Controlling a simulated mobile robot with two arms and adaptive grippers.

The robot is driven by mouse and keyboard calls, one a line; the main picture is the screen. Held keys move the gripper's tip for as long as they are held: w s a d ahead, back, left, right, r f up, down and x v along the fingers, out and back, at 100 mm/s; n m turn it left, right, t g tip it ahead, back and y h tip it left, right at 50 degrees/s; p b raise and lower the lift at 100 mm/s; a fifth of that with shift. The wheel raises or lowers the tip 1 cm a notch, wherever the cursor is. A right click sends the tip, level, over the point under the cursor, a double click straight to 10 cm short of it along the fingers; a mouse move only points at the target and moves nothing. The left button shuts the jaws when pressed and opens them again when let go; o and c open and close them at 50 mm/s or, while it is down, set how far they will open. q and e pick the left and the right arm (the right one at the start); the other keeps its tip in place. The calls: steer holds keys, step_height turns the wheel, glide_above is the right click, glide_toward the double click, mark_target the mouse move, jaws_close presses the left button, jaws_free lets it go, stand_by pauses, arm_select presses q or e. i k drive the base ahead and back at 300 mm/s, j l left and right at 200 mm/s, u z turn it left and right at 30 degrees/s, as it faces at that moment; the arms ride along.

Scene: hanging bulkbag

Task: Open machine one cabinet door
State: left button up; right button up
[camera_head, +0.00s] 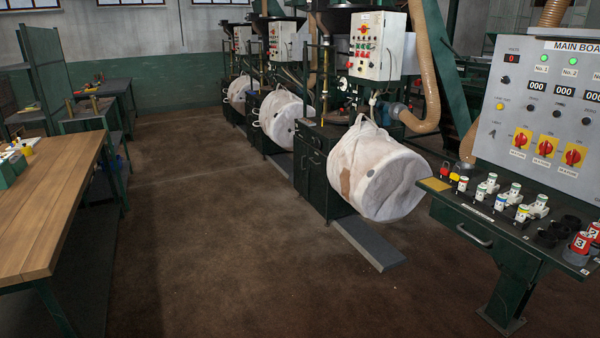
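Several machines stand in a row running away from me, and I cannot tell which one is machine one. The nearest machine has a dark green cabinet (313,178) below, with its doors looking shut. A white control box (377,46) with buttons is above it, and a large white bulk bag (380,172) hangs at its right front. A second machine's cabinet (268,135) stands behind it, partly hidden by its own white bag (286,118). A third machine with a bag (242,89) is farther back. Neither of my grippers is in view.
A main board panel (545,100) with a green desk (490,225) stands at the right, holding several plugs. A wooden workbench (55,190) is at the left. A grey floor plate (370,245) lies below the nearest bag. The brown floor (220,240) between is clear.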

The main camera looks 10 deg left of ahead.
mark_target(299, 168)
steer(key=i+j+u, duration=0.3)
steer(key=i, duration=0.2)
steer(key=i+u, duration=0.3)
steer(key=i, duration=0.25)
